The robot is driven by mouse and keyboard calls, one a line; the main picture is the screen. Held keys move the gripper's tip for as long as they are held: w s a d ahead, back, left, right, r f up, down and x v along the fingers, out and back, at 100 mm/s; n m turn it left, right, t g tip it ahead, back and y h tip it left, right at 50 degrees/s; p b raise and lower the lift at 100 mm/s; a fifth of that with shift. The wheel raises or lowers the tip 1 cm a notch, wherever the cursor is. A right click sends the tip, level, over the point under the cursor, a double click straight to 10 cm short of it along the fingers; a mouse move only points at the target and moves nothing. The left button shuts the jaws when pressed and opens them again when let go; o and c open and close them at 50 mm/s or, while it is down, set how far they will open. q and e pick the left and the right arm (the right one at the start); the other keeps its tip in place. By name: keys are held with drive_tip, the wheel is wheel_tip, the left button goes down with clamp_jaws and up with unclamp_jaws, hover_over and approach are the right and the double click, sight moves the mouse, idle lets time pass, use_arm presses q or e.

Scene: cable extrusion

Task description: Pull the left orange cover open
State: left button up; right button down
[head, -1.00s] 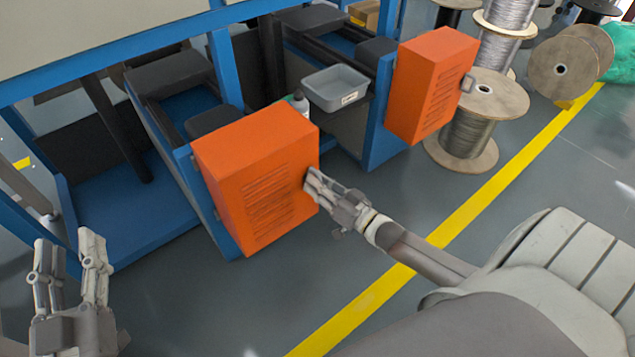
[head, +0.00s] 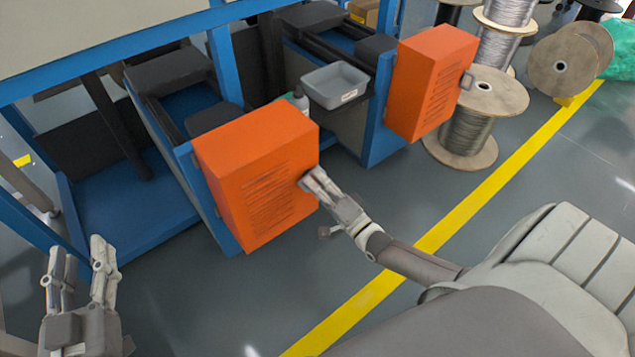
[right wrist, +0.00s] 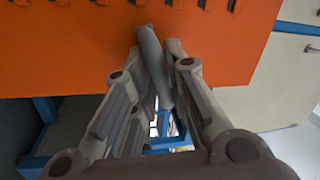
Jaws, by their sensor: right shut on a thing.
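The left orange cover (head: 262,175) is a box-like, slotted cover on the blue machine frame, in the middle of the head view. Its handle is mostly hidden by my right gripper (head: 312,180), which is at the cover's right edge. In the right wrist view the grey bar handle (right wrist: 154,68) runs between the fingers of my right gripper (right wrist: 155,75), which are shut on it, with the orange face (right wrist: 80,50) just beyond. My left gripper (head: 80,258) is at the lower left of the head view, fingers apart and empty, away from the cover.
A second orange cover (head: 430,82) with a grey handle stands to the right. A grey bin (head: 335,85) sits between the covers. Cable spools (head: 483,98) stand at the right. The grey floor beside the yellow line (head: 480,200) is clear.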

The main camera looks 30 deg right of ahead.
use_arm(q)
drive_tip(key=shift+r, duration=0.35)
use_arm(e)
drive_tip(key=shift+d+r+m+h, duration=0.15)
drive_tip(key=shift+m+h, duration=0.35)
drive_tip(key=shift+m, duration=0.9)
use_arm(q)
drive_tip(key=shift+d, duration=0.1)
drive_tip(key=s+a+f+g+y+p, duration=0.2)
drive_tip(key=s+a+f+g, duration=0.1)
drive_tip(key=s+f+g, duration=0.3)
drive_tip(key=s+a+f+g+y+p, duration=0.1)
drive_tip(key=s+a+f+g+p, duration=0.1)
drive_tip(key=s+f+g, duration=0.4)
wheel_tip(320, 180, down, 5)
drive_tip(key=shift+s+a+f+n+y+p, duration=0.15)
drive_tip(key=shift+s+a+n+y+p, duration=0.15)
drive_tip(key=shift+a+y+p, duration=0.1)
use_arm(e)
drive_tip(key=s+a+m+h, duration=0.4)
drive_tip(key=s+a+h, duration=0.2)
drive_tip(key=s+a, duration=0.2)
drive_tip(key=shift+s+a+h, duration=0.3)
drive_tip(key=shift+a+h, duration=0.1)
drive_tip(key=shift+a, duration=0.55)
